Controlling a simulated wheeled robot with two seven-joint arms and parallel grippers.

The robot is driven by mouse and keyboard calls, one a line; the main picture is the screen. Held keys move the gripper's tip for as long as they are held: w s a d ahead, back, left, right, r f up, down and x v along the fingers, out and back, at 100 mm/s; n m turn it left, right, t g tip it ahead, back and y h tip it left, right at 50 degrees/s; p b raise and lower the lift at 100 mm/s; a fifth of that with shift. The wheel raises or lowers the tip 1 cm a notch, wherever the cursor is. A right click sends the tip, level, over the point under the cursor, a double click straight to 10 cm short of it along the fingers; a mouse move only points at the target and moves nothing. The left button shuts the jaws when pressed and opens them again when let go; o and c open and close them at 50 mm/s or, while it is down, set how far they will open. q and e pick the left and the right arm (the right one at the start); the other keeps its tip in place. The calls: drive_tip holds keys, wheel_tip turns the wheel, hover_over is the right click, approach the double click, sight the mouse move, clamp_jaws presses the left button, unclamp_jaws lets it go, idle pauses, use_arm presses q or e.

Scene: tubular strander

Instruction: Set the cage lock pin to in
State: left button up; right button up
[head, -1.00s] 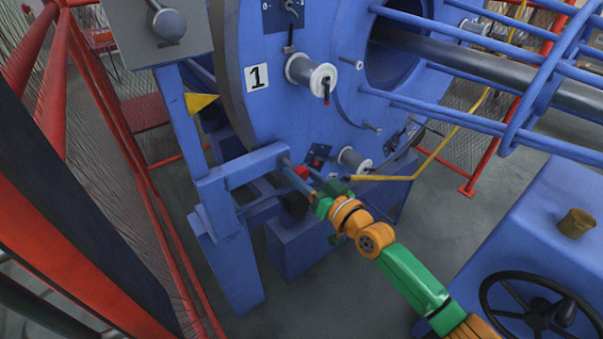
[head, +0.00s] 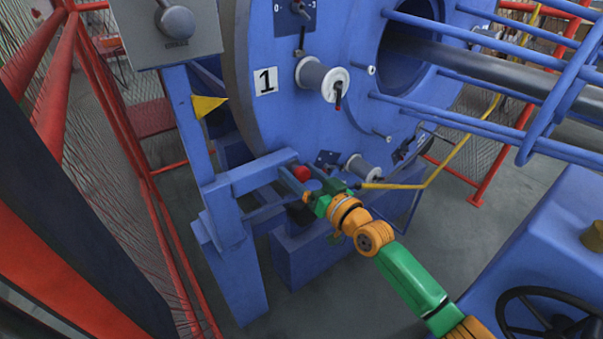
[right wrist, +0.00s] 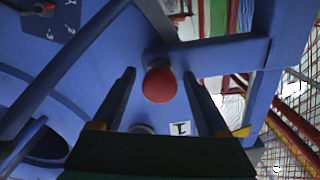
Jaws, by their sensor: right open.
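The cage lock pin shows as a red round knob (head: 301,173) at the end of the blue frame arm, close to the big blue cage disc. In the right wrist view the red knob (right wrist: 159,86) lies between the two dark fingers as seen in the picture. My right gripper (head: 296,181) is open with its fingers pointing at the knob. The fingers look apart from the knob, and I cannot tell the exact gap in depth. The pin's shaft is hidden behind the knob. My left gripper is not in view.
The blue disc (head: 255,130) carries a spool (head: 318,76) and a number plate. A blue frame post (head: 188,125) stands left of the gripper. A yellow bar (head: 405,185) runs to the right. Red mesh fencing (head: 95,165) is on the left.

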sight(305, 177)
drive_tip(key=p+v, duration=0.1)
drive_tip(key=v, duration=0.6)
drive_tip(key=shift+p, duration=0.4)
